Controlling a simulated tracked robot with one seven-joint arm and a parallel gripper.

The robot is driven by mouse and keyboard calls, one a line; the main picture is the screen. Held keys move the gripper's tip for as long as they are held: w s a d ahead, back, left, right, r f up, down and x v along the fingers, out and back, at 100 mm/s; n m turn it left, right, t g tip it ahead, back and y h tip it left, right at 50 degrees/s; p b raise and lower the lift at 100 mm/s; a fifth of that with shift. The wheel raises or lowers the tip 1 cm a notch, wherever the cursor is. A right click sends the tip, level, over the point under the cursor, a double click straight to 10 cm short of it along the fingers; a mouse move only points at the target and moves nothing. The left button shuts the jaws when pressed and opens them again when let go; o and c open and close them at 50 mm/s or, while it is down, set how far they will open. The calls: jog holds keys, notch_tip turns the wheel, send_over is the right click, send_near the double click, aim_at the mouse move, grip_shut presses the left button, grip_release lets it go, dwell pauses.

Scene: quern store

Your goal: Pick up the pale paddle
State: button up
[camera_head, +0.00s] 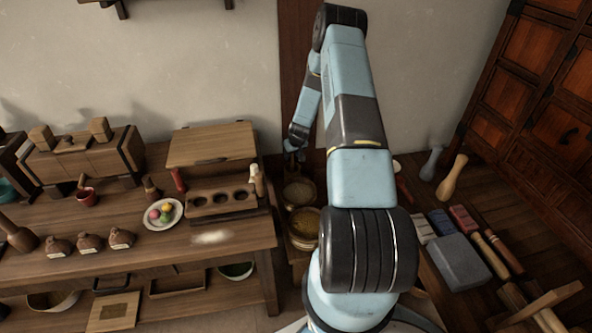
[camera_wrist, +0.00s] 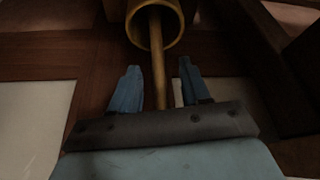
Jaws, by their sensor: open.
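A thin tan stick (camera_wrist: 157,52) runs out of a round yellowish-brown container (camera_wrist: 137,25) in the wrist view. It may be the pale paddle's handle; its far end is hidden in the container. My gripper (camera_wrist: 158,66) is open, with one blue finger on each side of the stick and a gap to each. In the head view my gripper (camera_head: 293,153) is small and dark, low by the wall above the round tubs, and no paddle shows clearly there.
A grain tub (camera_head: 299,191) stands below my gripper. The left bench (camera_head: 140,245) holds a holed wooden rack (camera_head: 222,200) and a plate of coloured balls (camera_head: 163,214). A grey stone block (camera_head: 455,262) and a pale wooden pestle (camera_head: 452,178) are at the right.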

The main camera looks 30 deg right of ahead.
grip_shut()
dwell(0.4)
